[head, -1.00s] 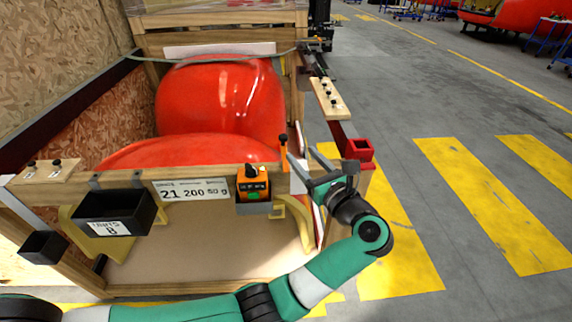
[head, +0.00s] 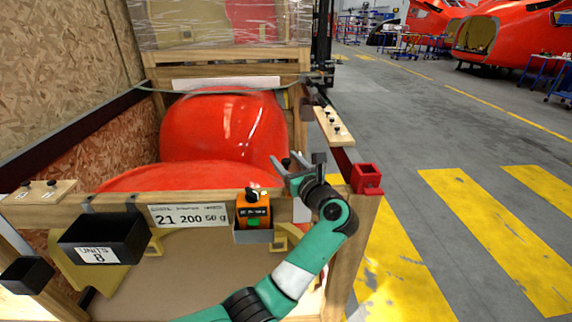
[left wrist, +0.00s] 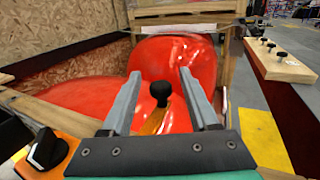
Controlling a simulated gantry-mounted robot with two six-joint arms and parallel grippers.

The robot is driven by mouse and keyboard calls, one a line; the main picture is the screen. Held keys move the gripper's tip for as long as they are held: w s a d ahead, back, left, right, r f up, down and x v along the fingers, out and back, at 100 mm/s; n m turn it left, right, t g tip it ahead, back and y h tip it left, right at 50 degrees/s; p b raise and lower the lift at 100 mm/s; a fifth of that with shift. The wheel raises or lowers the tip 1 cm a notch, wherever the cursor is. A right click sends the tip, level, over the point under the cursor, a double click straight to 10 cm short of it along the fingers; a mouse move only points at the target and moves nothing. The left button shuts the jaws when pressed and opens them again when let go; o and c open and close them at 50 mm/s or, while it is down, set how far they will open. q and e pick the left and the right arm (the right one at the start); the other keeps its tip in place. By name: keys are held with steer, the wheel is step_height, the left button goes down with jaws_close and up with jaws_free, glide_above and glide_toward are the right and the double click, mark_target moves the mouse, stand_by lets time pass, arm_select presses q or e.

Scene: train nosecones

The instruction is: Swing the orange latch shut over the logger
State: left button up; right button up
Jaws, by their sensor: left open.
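The orange logger (head: 254,212), with a black knob on top and a green patch, sits in a grey holder on the crate's front rail. The orange latch (left wrist: 153,122) stands up to the right of the logger, topped by a black knob (left wrist: 160,90). In the head view the latch is mostly hidden by my gripper. My left gripper (head: 287,164) is open at the latch, its fingers pointing over the rail into the crate. In the left wrist view the knob shows between the two fingers (left wrist: 160,78), with gaps on both sides. My right gripper is not in view.
The wooden crate (head: 345,235) holds a large red nosecone (head: 222,125). A black bin (head: 103,240) hangs at the front left. A red bracket (head: 367,179) sits on the right corner, near my arm. A wooden block with black knobs (head: 333,126) lies on the right rail.

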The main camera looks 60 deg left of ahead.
arm_select(q)
jaws_close()
stand_by(0.3)
steer(key=shift+r+t+p, duration=0.15)
steer(key=shift+t+p, duration=0.15)
steer(key=shift+p, duration=0.25)
steer(key=d+m+t+h+p, duration=0.1)
steer(key=m+t+h+p, duration=0.1)
steer(key=p, duration=0.6)
steer(key=w+d+m+t+h+p, duration=0.1)
steer(key=m+t+h+p, duration=0.2)
steer(key=m+t+p, duration=0.2)
steer(key=w+m+t+h+p, duration=0.1)
steer(key=m+t+h+p, duration=0.2)
steer(key=t+p, duration=0.4)
steer(key=shift+w+d+m+p, duration=0.2)
steer(key=shift+d+m+p, duration=0.3)
steer(key=shift+p, duration=1.6)
steer(key=shift+a+f, duration=0.1)
steer(key=shift+f, duration=0.15)
